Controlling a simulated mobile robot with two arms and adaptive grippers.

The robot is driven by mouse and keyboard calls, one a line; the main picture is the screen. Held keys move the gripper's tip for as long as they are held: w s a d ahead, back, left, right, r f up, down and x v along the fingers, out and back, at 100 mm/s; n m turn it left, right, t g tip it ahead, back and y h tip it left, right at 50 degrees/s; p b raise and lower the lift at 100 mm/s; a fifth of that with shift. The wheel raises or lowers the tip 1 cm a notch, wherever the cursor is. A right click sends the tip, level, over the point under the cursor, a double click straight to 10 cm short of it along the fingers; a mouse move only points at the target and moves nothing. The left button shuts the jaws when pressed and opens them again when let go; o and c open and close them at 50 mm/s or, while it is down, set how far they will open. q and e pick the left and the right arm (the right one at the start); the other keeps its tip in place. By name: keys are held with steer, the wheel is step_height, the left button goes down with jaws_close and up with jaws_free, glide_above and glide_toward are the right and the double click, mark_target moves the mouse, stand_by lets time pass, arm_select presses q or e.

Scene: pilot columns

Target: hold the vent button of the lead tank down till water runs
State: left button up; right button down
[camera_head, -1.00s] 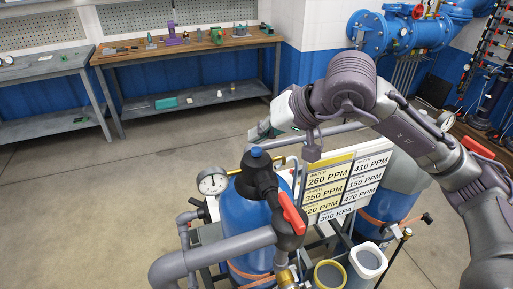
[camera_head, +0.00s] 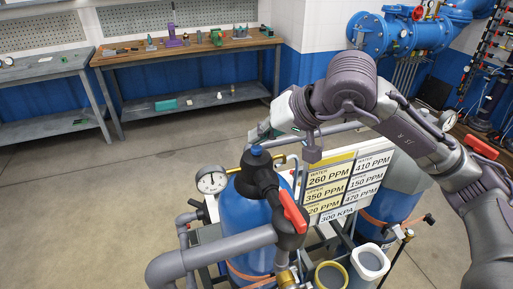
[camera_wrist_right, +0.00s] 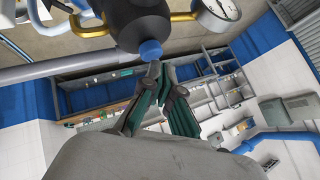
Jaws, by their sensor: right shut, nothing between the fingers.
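The lead tank (camera_head: 243,222) is a blue cylinder with a black head and a red lever (camera_head: 294,212), in the lower middle of the head view. Its vent button, a blue cap (camera_head: 256,151), tops the black head. The button also shows in the wrist view (camera_wrist_right: 151,49). My right gripper (camera_head: 258,136) is just beyond and above the button in the head view, partly hidden by its own arm. In the wrist view its green-padded fingers (camera_wrist_right: 157,72) are shut and empty, with the tips close to the button. I cannot tell whether they touch it. My left gripper is not in view.
A pressure gauge (camera_head: 211,180) stands left of the tank, and a label board (camera_head: 345,185) to its right. A second blue tank (camera_head: 380,207) stands farther right. A yellow-rimmed cup (camera_head: 331,275) and a white cup (camera_head: 369,262) sit in front. Open floor lies left.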

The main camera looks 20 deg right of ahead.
mark_target(259, 147)
steer(key=shift+f+b, duration=0.5)
steer(key=shift+b, duration=0.2)
stand_by(0.6)
steer(key=shift+r, duration=0.1)
stand_by(2.9)
steer(key=shift+r+p, duration=0.45)
steer(key=shift+r, duration=0.4)
steer(key=shift+r+p, duration=1.4)
steer(key=shift+r, duration=1.2)
steer(key=shift+f, duration=0.1)
